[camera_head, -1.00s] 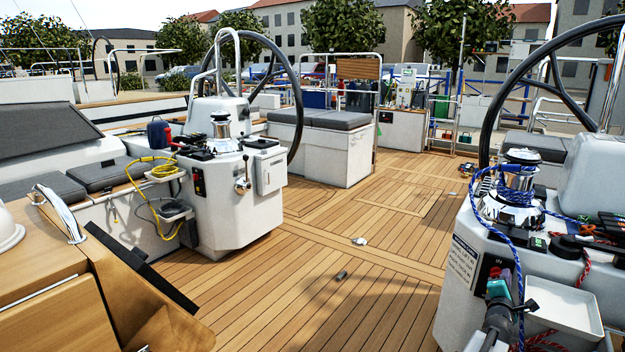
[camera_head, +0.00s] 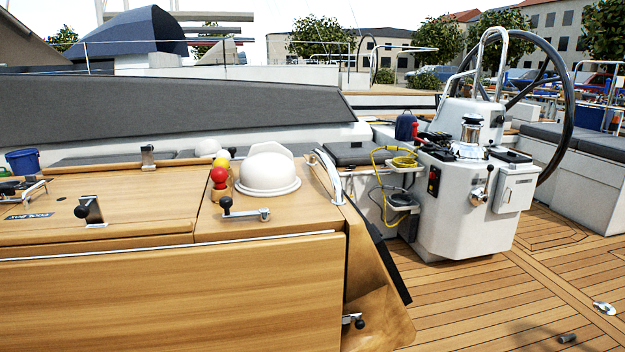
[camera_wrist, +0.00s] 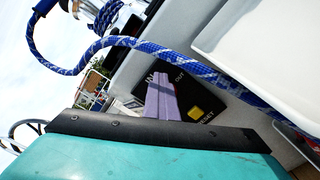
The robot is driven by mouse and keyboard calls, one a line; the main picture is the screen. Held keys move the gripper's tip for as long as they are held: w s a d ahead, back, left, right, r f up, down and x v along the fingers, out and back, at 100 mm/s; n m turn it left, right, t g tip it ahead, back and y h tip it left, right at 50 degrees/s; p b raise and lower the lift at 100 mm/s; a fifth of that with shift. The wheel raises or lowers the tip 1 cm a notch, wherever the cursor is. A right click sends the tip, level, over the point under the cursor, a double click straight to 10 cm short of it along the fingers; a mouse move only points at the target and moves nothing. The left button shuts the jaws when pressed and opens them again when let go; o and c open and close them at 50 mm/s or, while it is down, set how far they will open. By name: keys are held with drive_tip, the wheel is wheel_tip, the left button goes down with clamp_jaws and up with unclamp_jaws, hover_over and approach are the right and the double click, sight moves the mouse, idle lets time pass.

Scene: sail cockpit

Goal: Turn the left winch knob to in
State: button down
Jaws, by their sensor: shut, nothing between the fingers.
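In the wrist view, a black winch control panel (camera_wrist: 196,92) carries the marks IN and OUT and a yellow RESET button (camera_wrist: 195,113). My gripper (camera_wrist: 161,78) is shut and empty, its pale purple fingers reaching over the panel near the IN mark. They hide the panel's middle; no knob can be made out there, nor whether the fingers touch anything. In the head view, the white pedestal (camera_head: 455,225) with a chrome winch (camera_head: 471,135) has a black panel with a red part (camera_head: 433,181); its knob position is too small to read. My gripper is outside the head view.
A blue rope (camera_wrist: 150,50) runs across the wrist view close above the fingers, beside a white tray (camera_wrist: 270,40). In the head view, a wooden cabin top (camera_head: 170,290) fills the lower left. Open teak deck (camera_head: 480,300) lies at the lower right.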

drive_tip(key=shift+s, duration=0.1)
idle(0.3)
drive_tip(key=shift+s+r+p, duration=0.15)
drive_tip(key=shift+r+p, duration=0.05)
drive_tip(key=shift+p, duration=0.25)
drive_tip(key=shift+s+a+r+b, duration=0.1)
drive_tip(key=shift+s+a+b, duration=0.1)
drive_tip(key=shift+a, duration=1.3)
drive_tip(key=shift+s+a+b, duration=0.1)
drive_tip(key=shift+s+a, duration=0.05)
drive_tip(key=shift+a, duration=1.3)
